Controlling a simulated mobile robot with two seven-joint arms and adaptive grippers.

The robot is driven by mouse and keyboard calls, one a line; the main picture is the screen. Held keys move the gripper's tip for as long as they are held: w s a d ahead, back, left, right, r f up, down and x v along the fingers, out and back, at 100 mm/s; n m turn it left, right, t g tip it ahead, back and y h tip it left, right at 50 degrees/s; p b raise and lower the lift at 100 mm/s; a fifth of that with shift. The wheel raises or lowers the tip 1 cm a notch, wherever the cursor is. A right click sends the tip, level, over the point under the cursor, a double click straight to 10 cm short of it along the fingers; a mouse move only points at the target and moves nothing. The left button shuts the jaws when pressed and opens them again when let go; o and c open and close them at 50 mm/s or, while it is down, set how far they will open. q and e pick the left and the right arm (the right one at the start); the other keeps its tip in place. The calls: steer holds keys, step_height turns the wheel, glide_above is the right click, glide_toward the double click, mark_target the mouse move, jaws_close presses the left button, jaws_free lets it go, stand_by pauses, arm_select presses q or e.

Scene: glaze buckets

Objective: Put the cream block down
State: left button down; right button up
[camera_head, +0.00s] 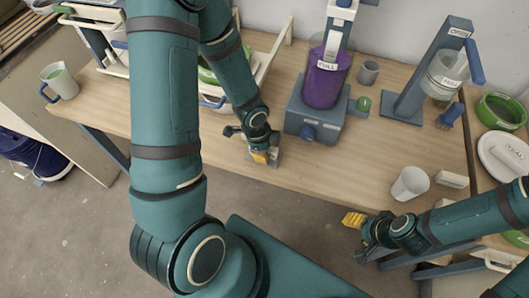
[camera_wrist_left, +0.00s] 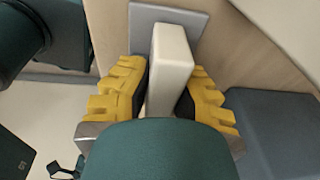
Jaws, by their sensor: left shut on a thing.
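The cream block (camera_wrist_left: 171,62) is between the yellow fingers of my left gripper (camera_wrist_left: 163,95) in the left wrist view, and the gripper is shut on it. A flat grey plate (camera_wrist_left: 192,17) lies below the block; I cannot tell whether the block touches it. In the head view my left gripper (camera_head: 264,156) is low over the table's front edge, at the grey plate, and mostly hides the block. My right gripper (camera_head: 354,220) hangs beyond the table's front edge at the right, with yellow fingertips close together; its opening is unclear.
On the wooden table (camera_head: 330,172) stand a purple-filled dispenser (camera_head: 326,80), a small grey cup (camera_head: 368,72), a grey stand (camera_head: 425,75), a white cup (camera_head: 410,184) and another pale block (camera_head: 452,180). A green-rimmed bucket (camera_head: 501,111) is at right. The table's middle is clear.

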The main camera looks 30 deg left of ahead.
arm_select(q)
steer(key=shift+f, duration=0.1)
steer(key=shift+f, duration=0.1)
steer(key=shift+f, duration=0.15)
steer(key=c, duration=1)
jaws_free()
steer(key=shift+r, duration=0.35)
steer(key=r+p, duration=0.2)
steer(key=r, duration=0.2)
steer(key=a+r+p, duration=0.1)
steer(key=r, duration=0.2)
steer(key=s+r+p, duration=0.1)
steer(key=r+p, duration=0.1)
steer(key=r, duration=0.2)
steer(key=shift+s+a+r+p, duration=0.1)
steer(key=shift+a+r+p, duration=0.2)
steer(key=shift+r+p, duration=0.05)
